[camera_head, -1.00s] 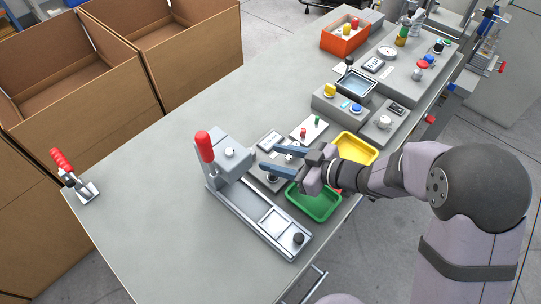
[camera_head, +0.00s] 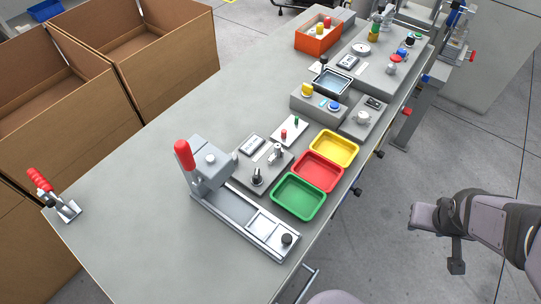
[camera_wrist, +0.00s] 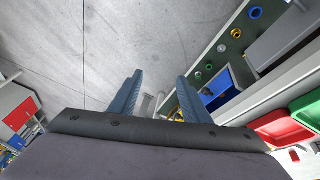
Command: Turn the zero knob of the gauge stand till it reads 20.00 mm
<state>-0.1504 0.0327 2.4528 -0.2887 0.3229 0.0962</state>
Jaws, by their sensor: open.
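A low grey unit (camera_head: 266,164) stands in the middle of the bench in the head view. It has a tilted display (camera_head: 253,145), a black knob (camera_head: 257,175) and a small silver post (camera_head: 277,152). It looks like the gauge stand, but I cannot be sure, and its reading is too small to make out. My gripper (camera_wrist: 160,76) shows in the wrist view with its two blue fingers apart and nothing between them, over the floor beside the bench. The head view does not show the fingers. Nothing of mine touches the unit.
Green (camera_head: 299,197), red (camera_head: 318,172) and yellow (camera_head: 335,149) trays sit right of the unit. A red-handled press (camera_head: 205,165) stands close on its left.

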